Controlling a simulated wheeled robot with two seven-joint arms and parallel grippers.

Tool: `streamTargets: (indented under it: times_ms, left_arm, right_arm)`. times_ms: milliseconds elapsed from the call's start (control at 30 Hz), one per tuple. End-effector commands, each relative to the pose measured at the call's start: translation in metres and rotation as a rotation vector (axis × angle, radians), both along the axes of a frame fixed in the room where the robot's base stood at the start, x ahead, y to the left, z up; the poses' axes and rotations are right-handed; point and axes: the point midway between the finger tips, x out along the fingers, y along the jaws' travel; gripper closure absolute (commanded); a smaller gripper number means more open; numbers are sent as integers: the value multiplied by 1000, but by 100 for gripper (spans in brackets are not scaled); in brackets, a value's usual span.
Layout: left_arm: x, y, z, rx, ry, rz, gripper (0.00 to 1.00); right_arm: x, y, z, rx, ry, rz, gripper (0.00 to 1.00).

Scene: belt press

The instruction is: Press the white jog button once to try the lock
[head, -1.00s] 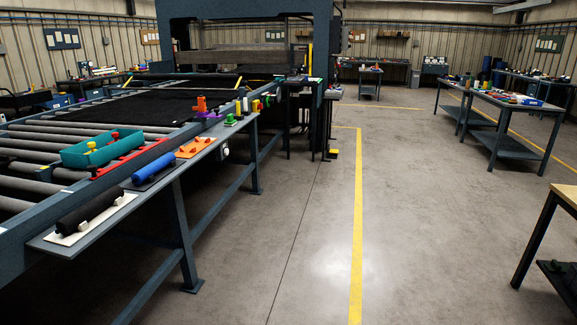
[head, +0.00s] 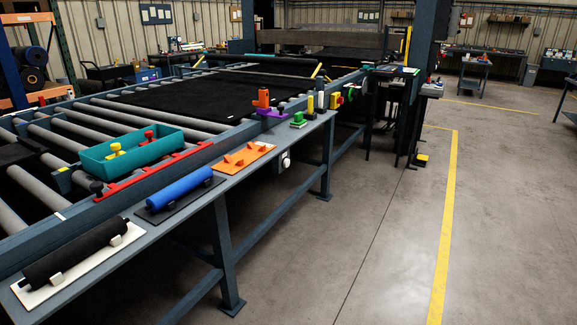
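A small round white fitting (head: 285,161) sits on the front face of the side shelf, below the orange plate. I cannot tell whether it is the white jog button. Further along the shelf are a green block (head: 297,120), a grey post (head: 320,99) and a yellow box with a red knob (head: 336,97). The dark press frame (head: 421,55) stands at the back over the roller bed; its lock cannot be made out. Neither of my grippers is in view.
The side shelf (head: 142,238) carries a black roller (head: 75,254), a blue roller (head: 180,188) and an orange plate (head: 240,159). A teal tray (head: 131,157) sits behind on the rollers. A shelf leg (head: 225,255) reaches the floor. Floor to the right (head: 390,240) is clear.

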Motion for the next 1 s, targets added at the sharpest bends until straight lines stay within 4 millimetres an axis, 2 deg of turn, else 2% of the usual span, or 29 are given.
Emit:
streamTargets:
  times_ms: [200, 267, 433, 1000]
  left_arm:
    - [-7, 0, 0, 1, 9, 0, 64]
    - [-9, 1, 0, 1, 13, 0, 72]
    - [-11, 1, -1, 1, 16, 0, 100]
    - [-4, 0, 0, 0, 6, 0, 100]
  right_arm:
    - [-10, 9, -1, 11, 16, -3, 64]
    - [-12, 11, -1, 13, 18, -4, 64]
    - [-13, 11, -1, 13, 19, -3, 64]
    - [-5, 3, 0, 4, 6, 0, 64]
